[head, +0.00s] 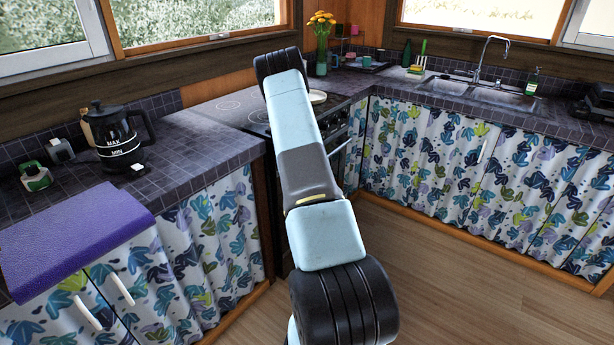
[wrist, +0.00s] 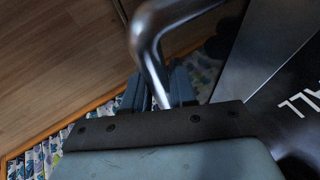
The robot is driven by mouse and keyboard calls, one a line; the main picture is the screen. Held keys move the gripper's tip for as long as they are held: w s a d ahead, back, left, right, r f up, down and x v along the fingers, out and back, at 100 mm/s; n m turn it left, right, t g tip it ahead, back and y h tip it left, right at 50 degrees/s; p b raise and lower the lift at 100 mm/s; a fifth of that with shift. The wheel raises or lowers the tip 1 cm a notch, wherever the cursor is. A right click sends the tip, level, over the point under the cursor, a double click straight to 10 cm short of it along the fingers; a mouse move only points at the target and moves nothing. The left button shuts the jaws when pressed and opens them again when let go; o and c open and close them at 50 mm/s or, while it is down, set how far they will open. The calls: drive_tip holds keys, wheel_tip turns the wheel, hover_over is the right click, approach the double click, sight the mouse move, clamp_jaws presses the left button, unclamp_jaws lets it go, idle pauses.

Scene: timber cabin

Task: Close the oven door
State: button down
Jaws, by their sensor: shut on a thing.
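The oven (head: 335,122) stands in the corner between the counters, with a dark front and a row of knobs. My arm crosses in front of it and hides most of its door. In the wrist view, my gripper (wrist: 157,88) is shut on the curved metal oven door handle (wrist: 150,48), which passes between the two fingers. The dark oven door (wrist: 288,112) with pale lettering shows at the right of that view. My gripper is hidden behind the arm in the head view. I cannot tell how far the door stands open.
A tiled counter (head: 190,140) with a black kettle (head: 120,135) lies left, with a purple box-like object (head: 75,240) nearer. The curtained sink counter (head: 440,160) runs right. A flower vase (head: 321,45) stands behind the oven. The wooden floor (head: 440,285) is clear at right.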

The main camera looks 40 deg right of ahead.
drive_tip(key=shift+w+a+r, duration=0.2)
drive_tip(key=shift+w+r, duration=0.25)
drive_tip(key=shift+w, duration=0.15)
drive_tip(key=c, duration=1.1)
unclamp_jaws()
drive_tip(key=shift+o, duration=0.4)
drive_tip(key=v, duration=1.3)
drive_tip(key=shift+s, duration=0.4)
drive_tip(key=shift+a, duration=0.1)
